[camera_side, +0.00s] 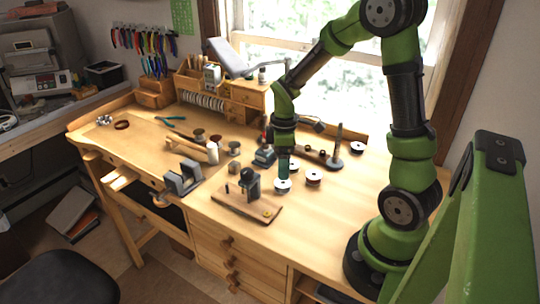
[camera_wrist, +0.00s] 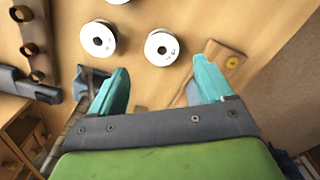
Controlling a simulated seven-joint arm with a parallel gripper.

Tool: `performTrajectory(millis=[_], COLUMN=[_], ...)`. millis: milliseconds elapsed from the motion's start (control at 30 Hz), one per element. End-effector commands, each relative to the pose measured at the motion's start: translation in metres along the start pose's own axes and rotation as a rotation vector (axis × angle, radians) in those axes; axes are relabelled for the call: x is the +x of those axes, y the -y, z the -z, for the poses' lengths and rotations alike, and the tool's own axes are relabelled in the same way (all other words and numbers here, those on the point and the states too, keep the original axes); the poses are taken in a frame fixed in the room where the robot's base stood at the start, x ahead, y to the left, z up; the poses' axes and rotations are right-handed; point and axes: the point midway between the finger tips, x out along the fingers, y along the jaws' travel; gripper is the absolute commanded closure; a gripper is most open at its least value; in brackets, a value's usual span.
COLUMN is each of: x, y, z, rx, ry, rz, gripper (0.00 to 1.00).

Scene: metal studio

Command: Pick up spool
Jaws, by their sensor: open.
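Several white spools lie flat on the wooden bench. In the wrist view, one spool (camera_wrist: 161,47) lies between the lines of my fingers, just beyond the tips. A second spool (camera_wrist: 98,38) is to its left, and a third (camera_wrist: 117,1) is cut by the top edge. My gripper (camera_wrist: 161,64) has two teal fingers, spread apart with nothing between them. In the side view, my gripper (camera_side: 283,170) points down just above one spool (camera_side: 282,186). Another spool (camera_side: 313,177) is to its right, and one more (camera_side: 357,148) lies farther back. Contact cannot be told.
A wooden board with a dark clamp (camera_side: 250,186) stands close in front of my gripper; its yellow knob (camera_wrist: 236,63) shows in the wrist view. A stand with a dark post (camera_side: 337,145) is behind right. The bench's right part (camera_side: 330,215) is clear.

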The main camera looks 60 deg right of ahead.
Motion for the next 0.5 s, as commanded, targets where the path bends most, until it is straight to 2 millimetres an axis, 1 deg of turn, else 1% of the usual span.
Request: performTrajectory(millis=[33,67,267,500], x=[0.007,0.01,0.023,0.058], y=[0.001,0.001,0.001,0.004], z=[0.0,0.0,0.0,-0.001], rx=[0.0,0.0,0.001,0.002], ry=[0.002,0.001,0.001,0.002], rz=[0.003,0.003,0.002,0.003], gripper=[0.2,0.2,0.2,0.2])
